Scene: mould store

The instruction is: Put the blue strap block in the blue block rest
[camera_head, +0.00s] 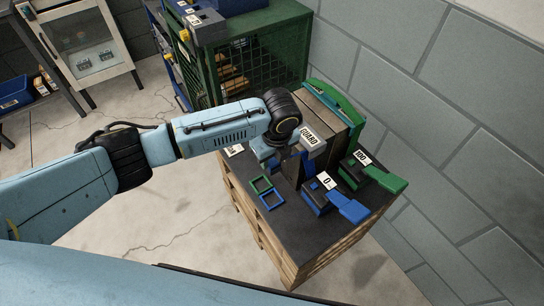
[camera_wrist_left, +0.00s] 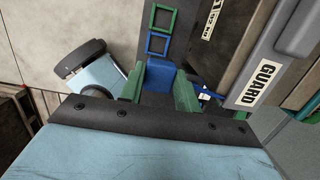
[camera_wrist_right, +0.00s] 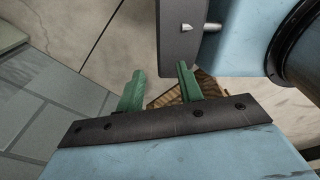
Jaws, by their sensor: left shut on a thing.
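My left gripper (camera_head: 271,163) is over the dark bench top, near the guarded machine; its fingertips are hard to make out in the head view. In the left wrist view its green fingers (camera_wrist_left: 160,85) are shut on the blue strap block (camera_wrist_left: 162,76). The blue block rest, a blue square frame (camera_head: 272,200), lies flat on the bench just in front of the gripper. It also shows in the left wrist view (camera_wrist_left: 157,43), just beyond the held block, and looks empty. My right gripper (camera_wrist_right: 160,88) is open and empty, away from the bench.
A green square frame (camera_head: 261,184) adjoins the blue one. The machine with a GUARD label (camera_head: 309,137) stands close to my left gripper. Blue (camera_head: 347,207) and green (camera_head: 383,176) handled pieces lie at the right. A green mesh cage (camera_head: 250,70) stands behind.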

